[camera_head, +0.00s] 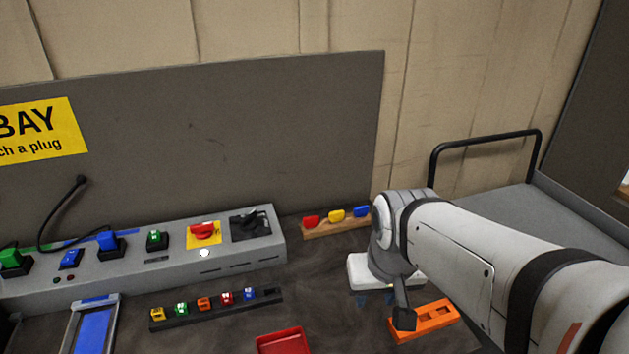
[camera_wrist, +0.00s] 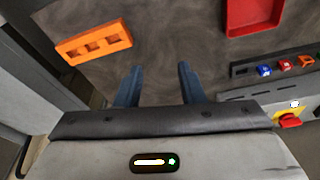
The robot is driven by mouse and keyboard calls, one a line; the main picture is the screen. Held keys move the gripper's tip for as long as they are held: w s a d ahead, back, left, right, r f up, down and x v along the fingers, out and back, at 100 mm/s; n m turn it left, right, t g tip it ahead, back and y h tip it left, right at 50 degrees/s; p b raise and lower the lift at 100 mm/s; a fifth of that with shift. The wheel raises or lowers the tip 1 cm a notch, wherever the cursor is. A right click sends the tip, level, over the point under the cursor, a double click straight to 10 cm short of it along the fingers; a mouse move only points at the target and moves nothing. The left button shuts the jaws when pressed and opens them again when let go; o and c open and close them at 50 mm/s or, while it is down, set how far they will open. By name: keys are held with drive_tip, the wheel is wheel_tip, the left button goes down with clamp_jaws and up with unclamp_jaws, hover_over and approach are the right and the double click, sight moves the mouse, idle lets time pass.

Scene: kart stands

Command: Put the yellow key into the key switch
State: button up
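The yellow key (camera_head: 336,215) stands in a wooden rack (camera_head: 350,229) between a red key (camera_head: 311,221) and a blue key (camera_head: 361,211). The rack is at the back of the bench, right of the grey console. A black square fitting (camera_head: 250,224) at the console's right end looks like the key switch; its details are too small to tell. My gripper (camera_head: 375,298) is in front of the rack, pointing down over the bench. In the wrist view my gripper (camera_wrist: 157,85) has its two blue fingers apart, with nothing between them. The yellow key is not visible there.
A red knob on a yellow plate (camera_head: 204,240) is left of the black fitting. An orange slotted block (camera_head: 424,322) lies beside my gripper. A red tray (camera_head: 283,341) and a black strip of small coloured blocks (camera_head: 214,308) lie in front. Dark bench (camera_head: 320,285) is clear between.

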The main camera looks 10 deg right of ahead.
drive_tip(key=w+r+m+p, duration=0.1)
drive_tip(key=w+r+m, duration=0.2)
drive_tip(key=w, duration=0.5)
drive_tip(key=m+g+p, duration=0.3)
drive_tip(key=m+p, duration=0.2)
drive_tip(key=m, duration=0.7)
hover_over(335, 217)
drive_tip(key=f, duration=0.5)
drive_tip(key=shift+w+d+f, duration=0.1)
drive_tip(key=shift+w+d, duration=0.15)
drive_tip(key=shift+d, duration=0.1)
drive_tip(key=shift+w+f, duration=0.2)
drive_tip(key=shift+f, duration=0.45)
wheel_tip(335, 217, down, 7)
drive_tip(key=shift+s+r+p, duration=0.1)
drive_tip(key=shift+p, duration=0.55)
drive_tip(key=shift+c, duration=0.2)
clamp_jaws()
